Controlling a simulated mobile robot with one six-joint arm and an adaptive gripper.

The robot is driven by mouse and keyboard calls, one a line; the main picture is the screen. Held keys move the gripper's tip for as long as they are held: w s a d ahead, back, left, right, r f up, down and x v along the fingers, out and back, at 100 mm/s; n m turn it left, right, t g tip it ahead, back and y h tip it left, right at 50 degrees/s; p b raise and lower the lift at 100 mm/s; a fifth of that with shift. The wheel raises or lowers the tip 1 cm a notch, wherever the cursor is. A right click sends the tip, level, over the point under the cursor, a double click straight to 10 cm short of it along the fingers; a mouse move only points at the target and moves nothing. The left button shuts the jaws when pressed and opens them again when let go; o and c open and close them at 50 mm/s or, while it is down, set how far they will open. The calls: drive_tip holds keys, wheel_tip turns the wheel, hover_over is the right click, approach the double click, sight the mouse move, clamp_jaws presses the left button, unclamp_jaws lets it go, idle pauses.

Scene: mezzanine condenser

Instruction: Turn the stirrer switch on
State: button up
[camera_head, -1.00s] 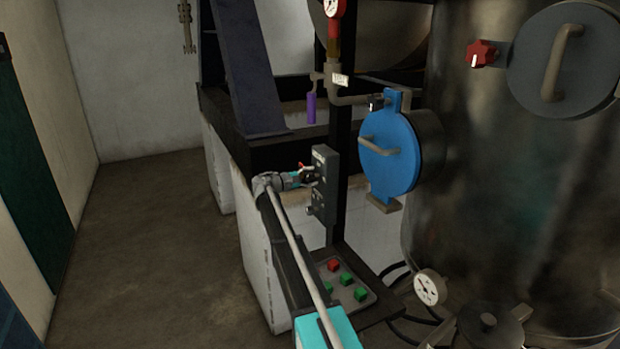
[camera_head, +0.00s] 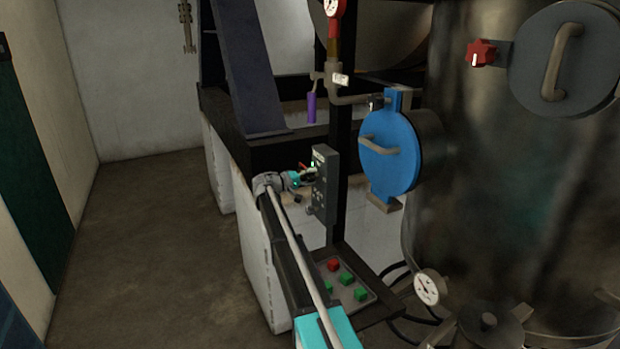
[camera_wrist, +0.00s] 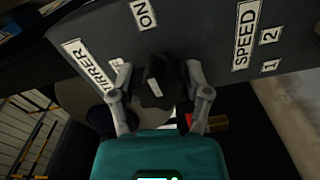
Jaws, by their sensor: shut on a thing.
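The dark grey control box (camera_head: 323,186) is mounted upright on a black post. In the wrist view its panel (camera_wrist: 195,40) carries labels reading "ON", "SPEED", "1", "2" and a partly hidden one ending in "RRER". A dark knob (camera_wrist: 157,78) with a white mark sits beside that stirrer label, below "ON" in the picture. My gripper (camera_wrist: 160,92) has one finger on each side of the knob and is shut on it. In the head view my gripper (camera_head: 307,174) meets the box's left side; the knob is too small to make out there.
A blue round hatch (camera_head: 388,152) and a large metal tank (camera_head: 480,190) stand to the right. A purple-handled lever (camera_head: 311,108) hangs above. The floor at left is clear.

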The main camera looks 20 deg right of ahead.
drive_tip(key=shift+s+m, duration=0.1)
drive_tip(key=shift+m, duration=0.2)
drive_tip(key=o, duration=1.2)
drive_tip(key=shift+s+a, duration=0.15)
drive_tip(key=shift+a, duration=5.85)
